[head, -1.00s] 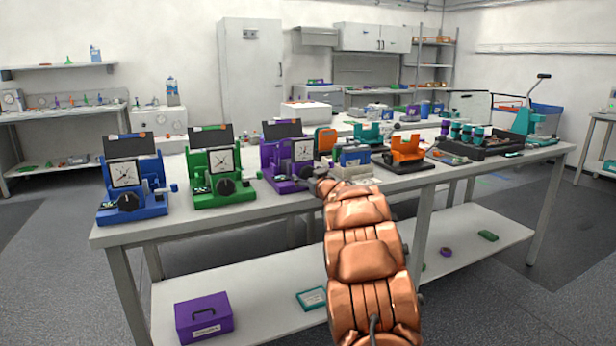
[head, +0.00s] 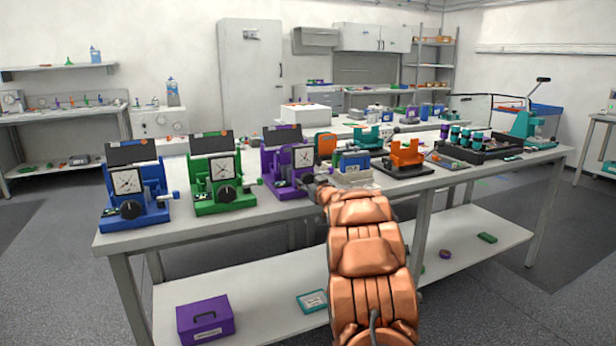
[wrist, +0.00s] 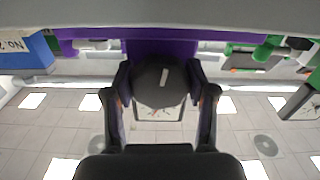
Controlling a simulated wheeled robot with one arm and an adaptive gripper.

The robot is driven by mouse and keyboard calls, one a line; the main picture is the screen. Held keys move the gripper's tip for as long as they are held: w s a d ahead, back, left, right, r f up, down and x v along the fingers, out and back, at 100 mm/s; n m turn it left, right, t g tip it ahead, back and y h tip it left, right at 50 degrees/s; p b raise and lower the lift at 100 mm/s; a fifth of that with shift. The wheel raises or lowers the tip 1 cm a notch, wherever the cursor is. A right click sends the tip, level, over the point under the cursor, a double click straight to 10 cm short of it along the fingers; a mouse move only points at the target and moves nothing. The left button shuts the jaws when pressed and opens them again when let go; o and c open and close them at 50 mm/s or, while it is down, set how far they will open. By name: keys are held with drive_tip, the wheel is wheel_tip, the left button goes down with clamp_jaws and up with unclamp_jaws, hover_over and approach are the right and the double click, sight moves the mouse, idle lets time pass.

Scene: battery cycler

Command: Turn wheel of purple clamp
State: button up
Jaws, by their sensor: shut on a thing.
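The purple clamp (head: 284,162) stands on the bench, third from the left in a row of similar devices, with a square dial on its front. In the wrist view its purple body (wrist: 160,48) is at the top. Its wheel (wrist: 158,92) is a dark round knob with a short white mark, which looks slightly tilted. My gripper (wrist: 160,84) is shut on the wheel, one finger on each side of it. In the head view my gripper (head: 318,184) is at the clamp's lower right front, and the wheel is mostly hidden there.
A green device (head: 223,175) and a blue device (head: 133,190) of the same kind stand to the left. A box with blue parts (head: 353,168) and an orange device (head: 405,157) stand close on the right. The floor before the bench (head: 200,214) is clear.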

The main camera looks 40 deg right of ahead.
drive_tip(key=shift+r+m+p, duration=0.15)
drive_tip(key=shift+m+p, duration=0.45)
drive_tip(key=shift+p, duration=0.5)
drive_tip(key=shift+f, duration=0.2)
drive_tip(key=o, duration=1.2)
drive_tip(key=shift+v, duration=6)
